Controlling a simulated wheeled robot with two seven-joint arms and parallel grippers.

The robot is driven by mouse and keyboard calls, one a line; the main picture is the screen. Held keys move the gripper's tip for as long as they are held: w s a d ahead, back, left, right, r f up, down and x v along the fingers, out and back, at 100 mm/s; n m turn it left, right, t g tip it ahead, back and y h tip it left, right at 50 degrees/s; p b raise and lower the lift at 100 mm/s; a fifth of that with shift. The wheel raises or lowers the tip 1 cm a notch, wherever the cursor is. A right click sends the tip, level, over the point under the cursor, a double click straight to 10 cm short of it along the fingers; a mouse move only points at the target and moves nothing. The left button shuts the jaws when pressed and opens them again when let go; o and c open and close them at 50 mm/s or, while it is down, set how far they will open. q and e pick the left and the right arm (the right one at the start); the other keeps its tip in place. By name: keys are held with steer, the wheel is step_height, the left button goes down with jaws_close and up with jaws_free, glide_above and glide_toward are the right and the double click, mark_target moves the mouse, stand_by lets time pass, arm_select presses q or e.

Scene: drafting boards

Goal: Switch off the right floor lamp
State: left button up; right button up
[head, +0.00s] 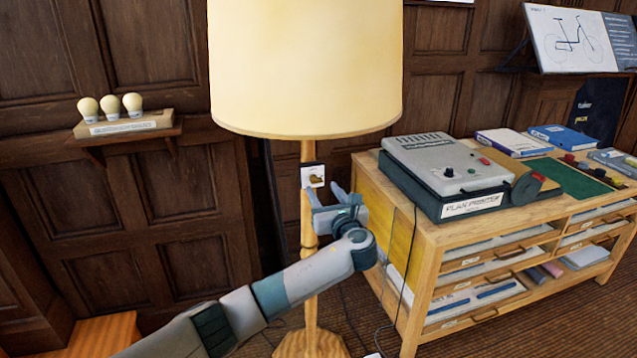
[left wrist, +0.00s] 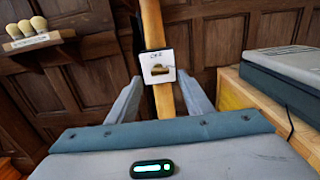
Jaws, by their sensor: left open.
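A floor lamp with a large cream shade (head: 305,70) stands close in front of me on a wooden pole (head: 309,240). The shade looks bright. A white switch plate (head: 313,176) with a brass-coloured switch sits on the pole below the shade. In the left wrist view the switch plate (left wrist: 157,67) is ahead, between the fingers in the picture. My left gripper (head: 334,192) is open and empty, just below and right of the plate; I cannot tell whether a finger touches the pole. The right gripper is not in view.
A wooden cabinet (head: 421,290) with a grey plan printer (head: 447,165) stands close to the right of the lamp. Cables lie on the floor by the lamp. A wall shelf (head: 125,128) with three bulbs is at left.

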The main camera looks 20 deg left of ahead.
mark_target(317, 183)
arm_select(q)
steer(key=shift+x, duration=2.55)
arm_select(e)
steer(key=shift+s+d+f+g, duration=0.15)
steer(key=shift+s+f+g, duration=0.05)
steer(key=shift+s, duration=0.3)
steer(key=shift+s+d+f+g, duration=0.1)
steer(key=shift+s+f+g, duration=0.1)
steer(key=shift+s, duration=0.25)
arm_select(q)
steer(key=c, duration=0.8)
steer(key=shift+c, duration=1.3)
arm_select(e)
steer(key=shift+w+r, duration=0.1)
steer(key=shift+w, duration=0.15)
